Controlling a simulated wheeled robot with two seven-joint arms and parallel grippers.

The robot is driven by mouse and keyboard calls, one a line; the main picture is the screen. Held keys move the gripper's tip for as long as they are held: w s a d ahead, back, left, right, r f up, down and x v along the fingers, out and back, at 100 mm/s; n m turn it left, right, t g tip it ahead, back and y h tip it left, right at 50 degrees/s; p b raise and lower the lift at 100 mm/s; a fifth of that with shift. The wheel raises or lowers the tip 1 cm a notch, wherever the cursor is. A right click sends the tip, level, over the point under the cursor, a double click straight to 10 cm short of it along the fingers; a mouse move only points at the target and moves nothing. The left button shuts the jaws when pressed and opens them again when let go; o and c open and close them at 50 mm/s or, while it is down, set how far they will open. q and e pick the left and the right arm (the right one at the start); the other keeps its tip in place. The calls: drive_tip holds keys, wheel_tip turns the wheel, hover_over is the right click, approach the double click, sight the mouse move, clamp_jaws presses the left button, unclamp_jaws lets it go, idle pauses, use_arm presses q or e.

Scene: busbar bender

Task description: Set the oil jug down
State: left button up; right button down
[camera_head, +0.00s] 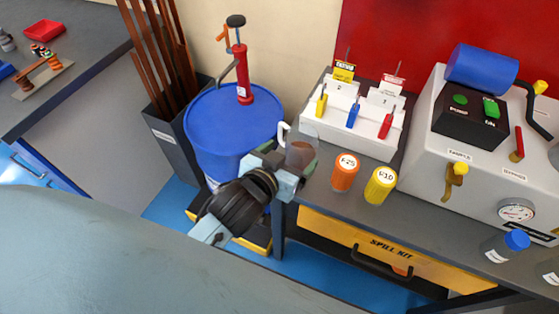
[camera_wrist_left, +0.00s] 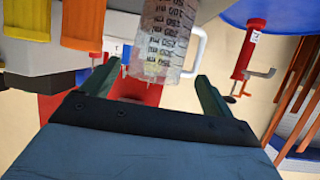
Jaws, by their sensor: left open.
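The oil jug (camera_head: 302,153) is a clear measuring jug with a pale handle. It is at the left end of the grey bench (camera_head: 330,148), in front of the white switch box. In the left wrist view the jug (camera_wrist_left: 166,38) shows dark scale marks, with its handle to the right. My left gripper (camera_head: 291,166) is at the jug, with its jaws open. In the wrist view the fingers (camera_wrist_left: 158,90) stand apart on either side of the jug's line. The jug's base is partly hidden in the head view. My right gripper is not in view.
An orange tub (camera_head: 345,172) and a yellow tub (camera_head: 380,185) stand just right of the jug. A blue drum (camera_head: 230,125) with a red pump (camera_head: 243,75) is on the left. The bender machine (camera_head: 450,150) fills the right. A yellow spill kit drawer (camera_head: 385,248) is below.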

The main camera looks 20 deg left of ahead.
use_arm(q)
drive_tip(key=shift+v, duration=2.35)
drive_tip(key=s+a+f+g+y, duration=0.1)
drive_tip(key=s+a+f+g, duration=0.35)
drive_tip(key=s, duration=0.25)
drive_tip(key=s+a+f+g, duration=0.3)
drive_tip(key=s+g, duration=0.2)
drive_tip(key=s, duration=0.1)
wheel_tip(320, 180, down, 25)
drive_tip(key=s+m+g, duration=0.1)
drive_tip(key=s+g, duration=0.1)
drive_tip(key=s, duration=0.1)
drive_tip(key=s+a+f, duration=0.2)
drive_tip(key=s+f, duration=1.2)
drive_tip(key=s, duration=0.1)
drive_tip(key=shift+a+f+g, duration=0.2)
drive_tip(key=shift+a+g, duration=0.05)
drive_tip(key=shift+g, duration=0.2)
drive_tip(key=shift+s, duration=0.1)
